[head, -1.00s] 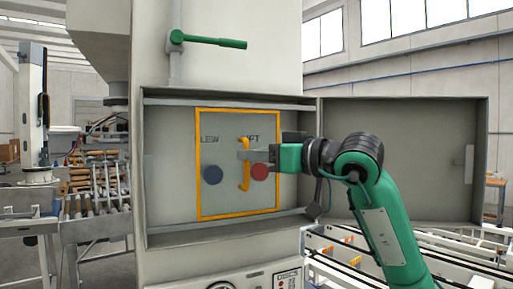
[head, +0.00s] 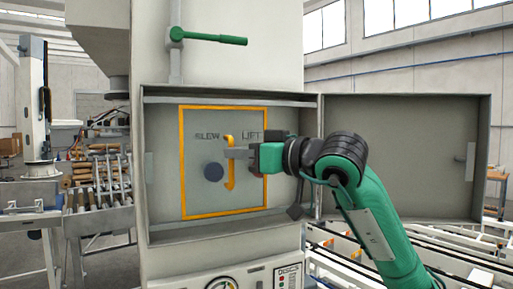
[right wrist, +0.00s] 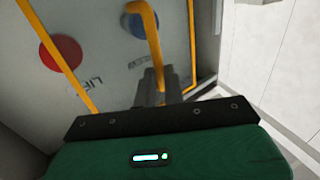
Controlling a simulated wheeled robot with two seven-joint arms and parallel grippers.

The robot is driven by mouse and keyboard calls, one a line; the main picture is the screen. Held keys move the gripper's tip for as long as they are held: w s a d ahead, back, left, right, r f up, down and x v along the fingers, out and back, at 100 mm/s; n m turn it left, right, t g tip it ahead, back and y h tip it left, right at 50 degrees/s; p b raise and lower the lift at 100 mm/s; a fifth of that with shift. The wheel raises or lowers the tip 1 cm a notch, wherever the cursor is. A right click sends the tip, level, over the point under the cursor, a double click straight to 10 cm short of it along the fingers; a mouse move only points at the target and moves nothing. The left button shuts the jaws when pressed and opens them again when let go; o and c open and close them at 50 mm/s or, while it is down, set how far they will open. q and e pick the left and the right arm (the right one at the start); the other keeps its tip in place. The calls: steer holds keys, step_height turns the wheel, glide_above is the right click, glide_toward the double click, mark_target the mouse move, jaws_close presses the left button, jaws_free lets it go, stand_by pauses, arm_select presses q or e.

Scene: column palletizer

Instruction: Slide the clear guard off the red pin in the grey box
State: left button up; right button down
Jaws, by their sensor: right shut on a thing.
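The clear guard (head: 223,107) is a see-through panel with an orange-yellow frame and an upright orange handle (head: 230,178). It stands at the front of the open grey box (head: 160,228). My right gripper (head: 236,153) is shut on the handle. The red pin (right wrist: 60,53) shows as a round red face in the right wrist view, close to one edge of the guard's frame. The blue pin (head: 214,172) sits behind the panel, left of the handle. My left gripper is out of view.
The box's door (head: 400,150) is swung open to the right, behind my right arm. A green lever (head: 215,38) is above the box. A gauge (head: 222,284) and a small labelled panel are below. A roller conveyor (head: 97,190) lies at left.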

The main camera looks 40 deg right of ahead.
mark_target(217, 154)
steer(key=a, duration=0.2)
steer(key=w+a, duration=0.1)
steer(key=a, duration=0.1)
steer(key=shift+a+p, duration=0.15)
steer(key=shift+p, duration=0.25)
steer(key=c, duration=1.5)
jaws_free()
steer(key=shift+w+a, duration=0.1)
steer(key=shift+a, duration=0.1)
